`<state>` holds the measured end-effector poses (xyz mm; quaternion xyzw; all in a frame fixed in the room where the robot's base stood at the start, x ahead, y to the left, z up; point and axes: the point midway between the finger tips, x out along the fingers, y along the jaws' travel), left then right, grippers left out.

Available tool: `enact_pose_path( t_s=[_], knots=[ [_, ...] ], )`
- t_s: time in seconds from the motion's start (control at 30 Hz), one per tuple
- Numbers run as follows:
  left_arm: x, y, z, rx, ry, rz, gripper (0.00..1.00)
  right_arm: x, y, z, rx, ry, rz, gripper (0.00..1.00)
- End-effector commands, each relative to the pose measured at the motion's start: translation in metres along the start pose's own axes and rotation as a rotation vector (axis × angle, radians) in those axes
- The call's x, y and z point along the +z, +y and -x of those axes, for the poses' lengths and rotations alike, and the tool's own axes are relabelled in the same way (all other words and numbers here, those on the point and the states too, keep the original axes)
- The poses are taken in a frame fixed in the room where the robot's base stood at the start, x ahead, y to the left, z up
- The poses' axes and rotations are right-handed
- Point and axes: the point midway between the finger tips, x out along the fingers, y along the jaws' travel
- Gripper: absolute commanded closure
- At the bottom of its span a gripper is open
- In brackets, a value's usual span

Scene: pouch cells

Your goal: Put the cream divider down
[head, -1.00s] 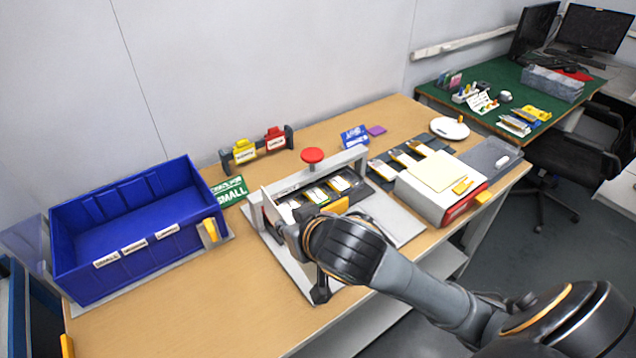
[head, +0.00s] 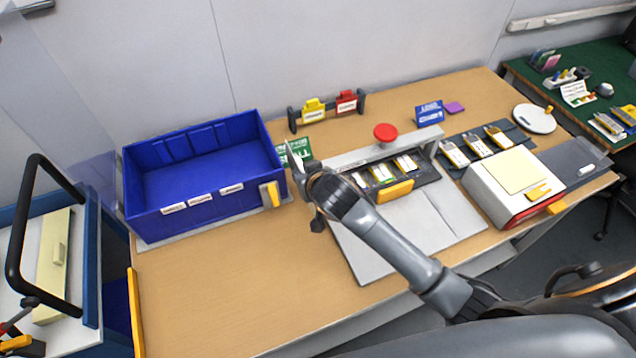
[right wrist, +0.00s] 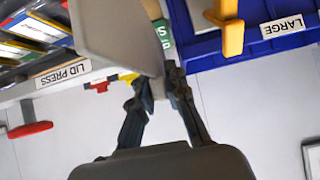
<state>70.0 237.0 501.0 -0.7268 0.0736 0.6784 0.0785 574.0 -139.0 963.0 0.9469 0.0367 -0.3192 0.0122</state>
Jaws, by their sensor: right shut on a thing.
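My right gripper (head: 303,178) is shut on a pale, cream-grey plate, the divider (head: 294,154). The plate stands nearly edge-on in the head view, just right of the blue bin (head: 215,205) and left of the lid press. In the right wrist view the fingertips (right wrist: 160,84) pinch one edge of the divider (right wrist: 115,32), which hides part of the scene behind it. The divider is held above the table, apart from the bin as far as I can tell. My left gripper is not in view.
The lid press (head: 437,141) with a red knob and several pouch cells stands to the right. A green sign (head: 299,150) lies behind the divider. A yellow clip (head: 270,195) sits on the bin's corner. Bare table (head: 235,290) lies in front. A cart (head: 82,300) stands at left.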

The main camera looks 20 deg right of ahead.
Motion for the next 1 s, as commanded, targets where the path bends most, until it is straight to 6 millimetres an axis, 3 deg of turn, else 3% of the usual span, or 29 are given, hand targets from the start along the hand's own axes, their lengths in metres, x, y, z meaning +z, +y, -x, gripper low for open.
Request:
enact_pose_path(
  t_s=[0.33, 0.5, 0.93, 0.97, 1.0],
  knots=[
    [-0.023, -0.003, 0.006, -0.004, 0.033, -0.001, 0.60, 0.036, 0.000, -0.026, 0.000, -0.002, 0.001, 1.00],
    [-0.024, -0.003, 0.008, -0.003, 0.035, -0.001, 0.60, 0.053, 0.000, -0.040, 0.001, 0.000, 0.000, 1.00],
    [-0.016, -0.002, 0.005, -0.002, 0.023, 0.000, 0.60, 0.059, 0.000, -0.045, -0.001, 0.001, -0.001, 1.00],
    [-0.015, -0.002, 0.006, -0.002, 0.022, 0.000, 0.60, 0.058, 0.000, -0.044, -0.001, 0.001, -0.001, 0.80],
    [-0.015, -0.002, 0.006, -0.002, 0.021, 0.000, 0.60, 0.058, 0.000, -0.044, -0.001, 0.001, -0.001, 0.72]
  ],
)
